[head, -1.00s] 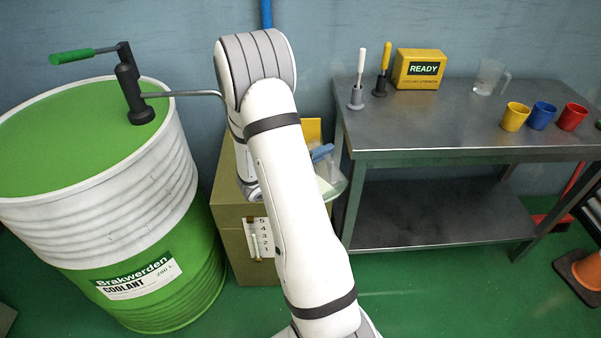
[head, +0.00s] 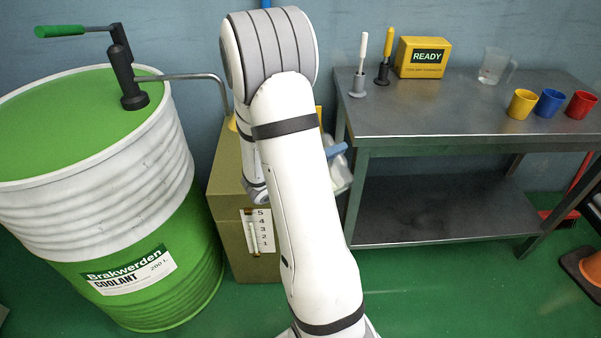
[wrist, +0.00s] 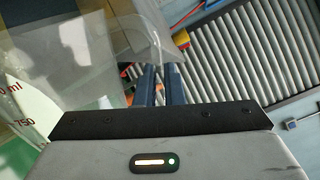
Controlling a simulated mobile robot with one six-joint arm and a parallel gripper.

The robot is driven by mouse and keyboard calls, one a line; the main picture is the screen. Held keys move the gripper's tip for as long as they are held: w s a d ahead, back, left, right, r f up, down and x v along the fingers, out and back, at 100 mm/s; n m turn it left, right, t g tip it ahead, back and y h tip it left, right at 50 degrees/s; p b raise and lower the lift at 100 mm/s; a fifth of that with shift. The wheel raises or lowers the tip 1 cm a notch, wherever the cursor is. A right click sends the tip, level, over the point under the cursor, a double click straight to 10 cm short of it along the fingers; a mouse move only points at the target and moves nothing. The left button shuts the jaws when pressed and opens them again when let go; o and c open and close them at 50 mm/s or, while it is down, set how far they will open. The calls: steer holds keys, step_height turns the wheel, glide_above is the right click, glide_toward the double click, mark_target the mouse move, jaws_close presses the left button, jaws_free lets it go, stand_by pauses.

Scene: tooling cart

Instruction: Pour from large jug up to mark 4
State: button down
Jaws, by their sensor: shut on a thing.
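My gripper (head: 336,150), with blue fingers, shows just right of my arm in the head view. In the wrist view the fingers (wrist: 160,78) are shut on the handle of a large clear jug (wrist: 95,50) with red marks, "750" among them. Whitish-green liquid shows in it at the left. In the head view the jug (head: 341,173) is partly hidden by my arm, beside the olive tank (head: 228,170). The tank's front has a gauge (head: 257,231) numbered 1 to 5; I cannot tell its level. The tank's top is mostly hidden.
A green and white coolant drum (head: 150,200) with a hand pump (head: 125,75) stands left. An orange cone (head: 585,268) stands far right.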

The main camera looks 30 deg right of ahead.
mark_target(345, 164)
steer(key=shift+s+f+m+b, duration=0.35)
steer(key=shift+s+m+b, duration=0.25)
steer(key=shift+s+m, duration=0.35)
steer(key=shift+s+r+m, duration=0.2)
steer(key=shift+s+m, duration=0.4)
steer(key=shift+m, duration=0.35)
steer(key=shift+s+f+m+b, duration=0.1)
steer(key=shift+s+m+b, duration=0.25)
steer(key=shift+m+b, duration=0.2)
steer(key=s+f+m+b, duration=0.6)
steer(key=m+b, duration=0.3)
steer(key=b, duration=0.9)
steer(key=shift+a+f, duration=0.15)
steer(key=shift+f, duration=0.6)
steer(key=shift+s, duration=0.2)
